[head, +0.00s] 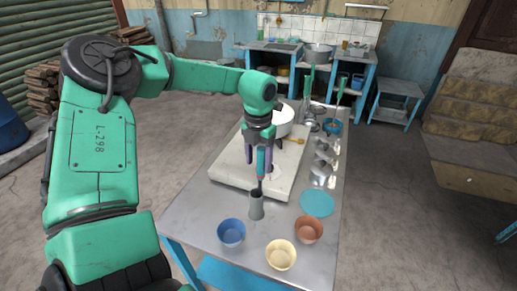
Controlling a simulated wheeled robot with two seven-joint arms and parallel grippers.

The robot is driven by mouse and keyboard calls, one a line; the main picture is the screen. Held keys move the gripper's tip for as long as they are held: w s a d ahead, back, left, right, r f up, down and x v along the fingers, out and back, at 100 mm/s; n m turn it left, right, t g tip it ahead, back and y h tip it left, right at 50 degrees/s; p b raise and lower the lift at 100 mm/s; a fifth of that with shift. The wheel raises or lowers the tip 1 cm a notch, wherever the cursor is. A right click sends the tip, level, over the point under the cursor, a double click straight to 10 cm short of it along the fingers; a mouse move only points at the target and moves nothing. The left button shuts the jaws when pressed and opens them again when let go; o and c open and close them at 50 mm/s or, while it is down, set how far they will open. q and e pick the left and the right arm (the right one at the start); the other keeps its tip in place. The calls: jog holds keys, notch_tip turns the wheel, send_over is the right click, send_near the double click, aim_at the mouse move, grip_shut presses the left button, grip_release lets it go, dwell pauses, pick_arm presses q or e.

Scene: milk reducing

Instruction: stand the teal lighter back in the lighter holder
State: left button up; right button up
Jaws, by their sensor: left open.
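My left gripper (260,165) points down over the metal table, with its two fingers apart on either side of the teal lighter (260,170). The lighter is upright, its teal upper part between the fingers and its thin dark and reddish lower part below them. My right gripper is not in view.
A teal disc (317,203) lies at right. Behind are a pale stove (230,165), a white pot (284,126) and several metal cups (321,169).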

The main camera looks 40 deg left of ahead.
pick_arm(q)
notch_tip(320, 180, up, 10)
jog(key=shift+d+f+b, duration=0.1)
jog(key=shift+b, duration=0.75)
